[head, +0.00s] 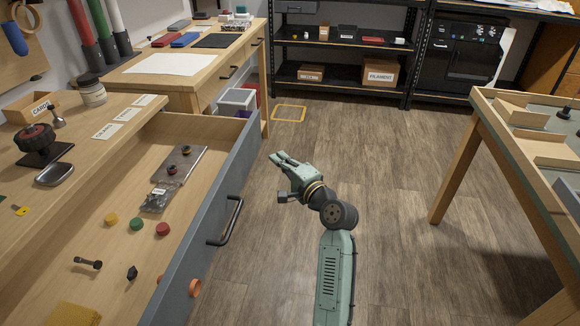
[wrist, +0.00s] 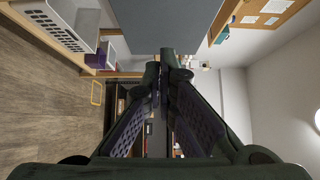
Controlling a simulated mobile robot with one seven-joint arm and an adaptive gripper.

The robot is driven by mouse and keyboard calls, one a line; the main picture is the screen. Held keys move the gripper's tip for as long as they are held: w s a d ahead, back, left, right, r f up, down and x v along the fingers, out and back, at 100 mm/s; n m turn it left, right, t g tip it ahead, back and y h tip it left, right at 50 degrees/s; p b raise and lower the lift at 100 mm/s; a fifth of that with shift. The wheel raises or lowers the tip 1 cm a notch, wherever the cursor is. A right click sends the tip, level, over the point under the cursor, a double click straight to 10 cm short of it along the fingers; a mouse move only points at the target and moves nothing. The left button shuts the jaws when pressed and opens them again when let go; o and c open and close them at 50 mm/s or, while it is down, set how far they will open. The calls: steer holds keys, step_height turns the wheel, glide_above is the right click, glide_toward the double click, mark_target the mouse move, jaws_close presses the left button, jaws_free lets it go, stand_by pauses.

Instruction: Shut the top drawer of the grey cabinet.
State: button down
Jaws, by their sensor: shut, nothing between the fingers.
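The grey cabinet's top drawer stands open at the left in the head view. Its grey front (head: 217,200) carries a black bar handle (head: 228,222). The wooden inside of the drawer is in plain view. My gripper (head: 276,156) is shut and empty, to the right of the drawer front and beyond the handle. It appears apart from the drawer front. In the wrist view the fingers (wrist: 161,80) come together, with a grey panel (wrist: 160,28) above them that looks like the drawer front.
The drawer holds colored caps, a bolt, a metal plate (head: 180,165) and a small bag. The cabinet top bears a jar (head: 91,92) and a metal dish (head: 54,174). A wooden table (head: 480,105) stands at the right. The floor between is clear.

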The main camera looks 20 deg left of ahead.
mark_target(253, 147)
steer(key=shift+a+p, duration=0.75)
steer(key=shift+a, duration=2.05)
steer(key=shift+a, duration=0.1)
